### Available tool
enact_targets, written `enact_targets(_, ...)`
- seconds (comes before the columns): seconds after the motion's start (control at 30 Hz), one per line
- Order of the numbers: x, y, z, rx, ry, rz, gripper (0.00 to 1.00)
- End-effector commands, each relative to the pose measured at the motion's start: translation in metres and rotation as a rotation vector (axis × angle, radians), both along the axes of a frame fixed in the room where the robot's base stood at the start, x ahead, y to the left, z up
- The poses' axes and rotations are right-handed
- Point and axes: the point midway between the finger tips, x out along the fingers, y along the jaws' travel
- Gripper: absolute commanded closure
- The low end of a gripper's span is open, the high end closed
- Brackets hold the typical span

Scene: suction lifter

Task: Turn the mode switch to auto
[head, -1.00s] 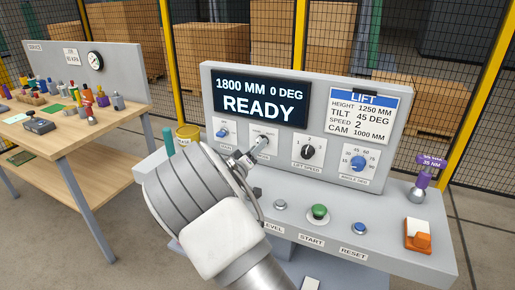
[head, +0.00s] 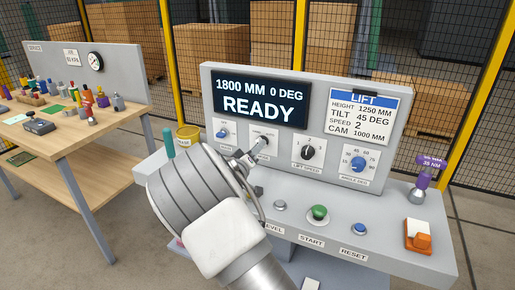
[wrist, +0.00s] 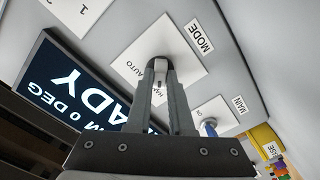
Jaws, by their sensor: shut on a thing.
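The mode switch (head: 264,140) is a small grey knob on a white plate in the upright console panel, between the blue main switch and the lift speed knob. In the wrist view the mode switch (wrist: 160,76) sits between my two fingertips, with AUTO printed to the left and HAND partly hidden behind the fingers. My gripper (head: 255,151) is shut on the knob; it also shows in the wrist view (wrist: 160,68). The fingers hide part of the knob, so I cannot tell exactly which mark it points to.
The display (head: 260,98) above reads READY. The blue main switch (head: 222,133) is close on the left, the lift speed knob (head: 308,152) on the right. A green start button (head: 319,212) and an orange-and-white switch (head: 418,237) are on the lower ledge. A workbench (head: 80,140) stands left.

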Motion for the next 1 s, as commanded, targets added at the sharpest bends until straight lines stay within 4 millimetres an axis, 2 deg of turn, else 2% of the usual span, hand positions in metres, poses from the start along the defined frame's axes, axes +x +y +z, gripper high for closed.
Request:
enact_targets(0.37, 0.0003, -0.0005, -0.0012, 0.124, -0.046, -0.002, 1.00)
enact_targets(1.0, 0.0004, 0.0001, -0.0025, 0.674, -0.249, 0.000, 1.00)
